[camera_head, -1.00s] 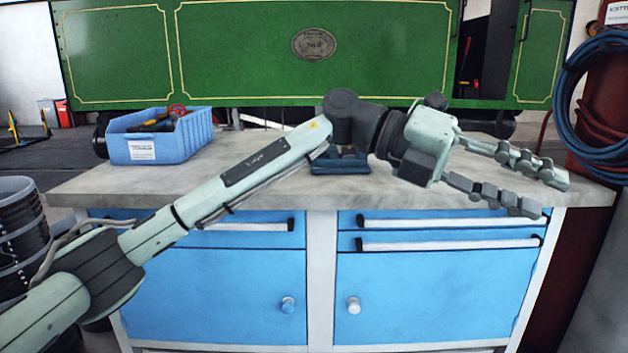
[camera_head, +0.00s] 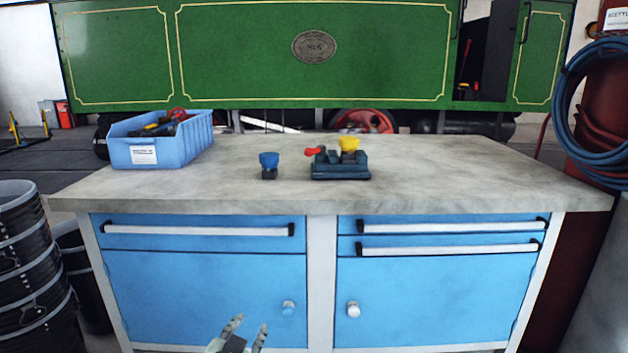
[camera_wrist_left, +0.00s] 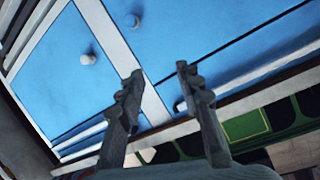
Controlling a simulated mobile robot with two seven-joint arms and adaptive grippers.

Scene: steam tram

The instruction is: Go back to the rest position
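My left gripper (camera_head: 247,332) shows at the bottom of the head view, low in front of the blue cabinet doors, below the worktop. Its two fingers are apart with nothing between them; the left wrist view shows the same open fingers (camera_wrist_left: 157,85) against the blue cabinet front. My right gripper is not in either view.
A workbench (camera_head: 450,190) carries a blue tool bin (camera_head: 185,143) at left, a small blue-topped piece (camera_head: 269,163), and a dark blue block (camera_head: 341,172) with a red and a yellow part. Black buckets (camera_head: 30,270) stand at left. A hose coil (camera_head: 600,115) hangs at right.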

